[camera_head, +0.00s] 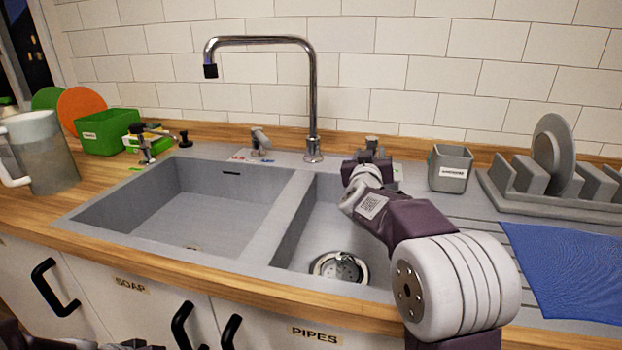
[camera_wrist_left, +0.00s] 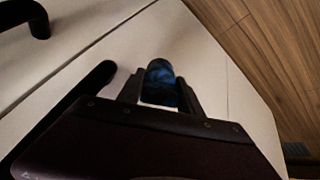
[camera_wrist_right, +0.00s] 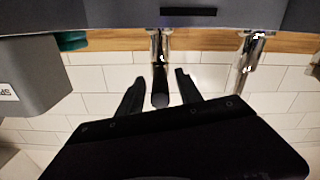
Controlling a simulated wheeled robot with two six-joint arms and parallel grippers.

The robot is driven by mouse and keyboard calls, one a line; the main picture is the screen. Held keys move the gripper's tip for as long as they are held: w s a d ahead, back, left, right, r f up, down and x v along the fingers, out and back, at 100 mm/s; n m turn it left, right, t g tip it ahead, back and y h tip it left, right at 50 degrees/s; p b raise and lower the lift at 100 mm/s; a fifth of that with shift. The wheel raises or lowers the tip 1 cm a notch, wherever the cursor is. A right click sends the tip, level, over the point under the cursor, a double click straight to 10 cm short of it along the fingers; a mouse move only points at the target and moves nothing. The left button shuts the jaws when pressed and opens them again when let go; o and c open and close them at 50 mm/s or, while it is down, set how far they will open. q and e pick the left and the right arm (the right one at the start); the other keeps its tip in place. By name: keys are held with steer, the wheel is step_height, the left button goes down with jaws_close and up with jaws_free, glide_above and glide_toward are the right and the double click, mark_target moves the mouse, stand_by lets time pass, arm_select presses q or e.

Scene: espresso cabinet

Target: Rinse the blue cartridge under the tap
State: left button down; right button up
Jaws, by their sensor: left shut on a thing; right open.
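The blue cartridge (camera_wrist_left: 158,70), dark blue with a pale lower part, is between the fingers of my left gripper (camera_wrist_left: 160,90), which is shut on it in front of the white cabinet doors. In the head view only dark parts show at the bottom left edge. The chrome tap (camera_head: 313,90) stands behind the double sink (camera_head: 290,205), its spout over the left basin; no water shows. My right gripper (camera_wrist_right: 160,84) is open behind the right basin, its fingers on either side of a chrome fixture with a dark end (camera_wrist_right: 160,98). Contact cannot be told.
A small grey container (camera_head: 450,172) stands right of my right gripper, with a grey dish rack (camera_head: 550,205) and blue mat (camera_head: 565,265) beyond. A lever (camera_head: 261,140) sits left of the tap. A green box (camera_head: 105,135) and a jug (camera_head: 45,155) stand left. Black handles (camera_head: 53,287) project from the doors.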

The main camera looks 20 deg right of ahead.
steer(key=shift+w+d, duration=0.35)
steer(key=shift+w, duration=0.15)
jaws_close()
stand_by(1.1)
